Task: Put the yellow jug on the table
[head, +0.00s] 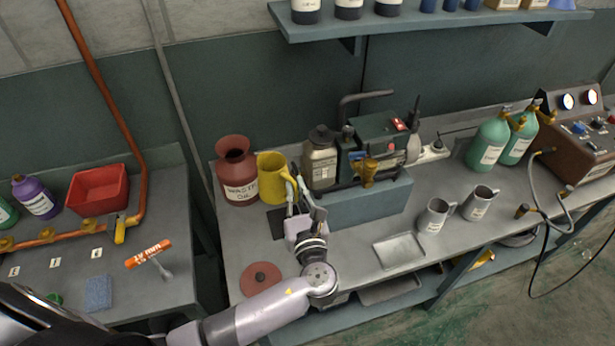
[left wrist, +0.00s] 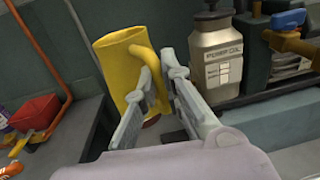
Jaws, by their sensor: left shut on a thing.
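The yellow jug (head: 270,180) is at the back of the right-hand workbench, between the red-brown waste oil jar and a pale labelled bottle. My left gripper (head: 293,197) is shut on it at its handle side. In the left wrist view the jug (left wrist: 120,75) stands roughly upright, with its handle by the fingertips of my left gripper (left wrist: 158,85). The fingers hide part of the handle and the jug's lower side. I cannot tell whether its base touches the bench (head: 238,240). My right gripper is not in view.
The waste oil jar (head: 236,172) is close on the jug's left, the pale bottle (head: 320,160) on its right. A pump unit (head: 372,200) stands further right. A dark square pad (head: 276,223) and a red disc (head: 261,279) lie in front. Bench surface left of the pad is bare.

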